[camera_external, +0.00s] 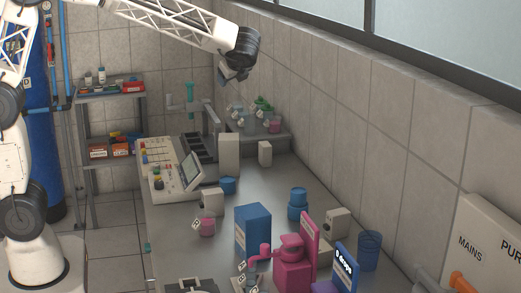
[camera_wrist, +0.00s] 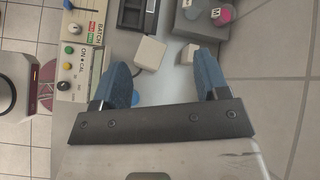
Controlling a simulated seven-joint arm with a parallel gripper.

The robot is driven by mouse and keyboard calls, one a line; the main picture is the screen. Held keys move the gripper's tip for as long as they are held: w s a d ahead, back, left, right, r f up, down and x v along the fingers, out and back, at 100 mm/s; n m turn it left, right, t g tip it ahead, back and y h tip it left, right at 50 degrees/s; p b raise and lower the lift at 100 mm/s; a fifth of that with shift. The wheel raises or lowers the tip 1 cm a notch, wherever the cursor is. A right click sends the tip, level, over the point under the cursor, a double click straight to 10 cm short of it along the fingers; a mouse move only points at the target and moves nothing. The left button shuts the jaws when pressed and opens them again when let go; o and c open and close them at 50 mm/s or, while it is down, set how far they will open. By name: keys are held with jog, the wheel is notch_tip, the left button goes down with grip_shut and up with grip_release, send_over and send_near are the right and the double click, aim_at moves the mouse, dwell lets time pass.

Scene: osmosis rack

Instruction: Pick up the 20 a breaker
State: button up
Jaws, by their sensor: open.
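No label in either view reads 20 A, so I cannot tell which thing is the breaker. Plain off-white boxes that could be it are a taller box (camera_external: 229,152) beside the control panel and a smaller box (camera_external: 265,153) to its right. In the wrist view, one pale box (camera_wrist: 150,52) lies between my fingers and a smaller pale block (camera_wrist: 187,54) lies near the right fingertip. My gripper (camera_external: 234,78) is high above the far end of the bench. It also shows in the wrist view (camera_wrist: 162,68), with its blue fingers wide apart and empty.
The control panel (camera_external: 163,175) stands on the bench's left edge. A grey stand (camera_external: 270,136) with cups is at the back. Blue box (camera_external: 253,228), pink device (camera_external: 291,262) and beige boxes (camera_external: 336,224) crowd the near end. The wall bounds the right.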

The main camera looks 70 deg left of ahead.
jog(key=w+a+f+m+y, duration=0.2)
jog(key=w, duration=0.5)
jog(key=w+a+f+m+y, duration=0.1)
jog(key=w+a+f+m, duration=0.1)
jog(key=w, duration=0.5)
send_near(265, 146)
jog(key=shift+m, duration=0.3)
jog(key=x, duration=0.5)
jog(key=shift+w+d+f, duration=0.1)
jog(key=shift+w+f, duration=0.15)
jog(key=shift+w, duration=0.05)
jog(key=shift+x, duration=1.3)
jog(key=shift+r+x, duration=0.1)
jog(key=shift+x, duration=1.2)
jog(key=shift+r+x, duration=0.15)
jog(key=shift+x, duration=1.15)
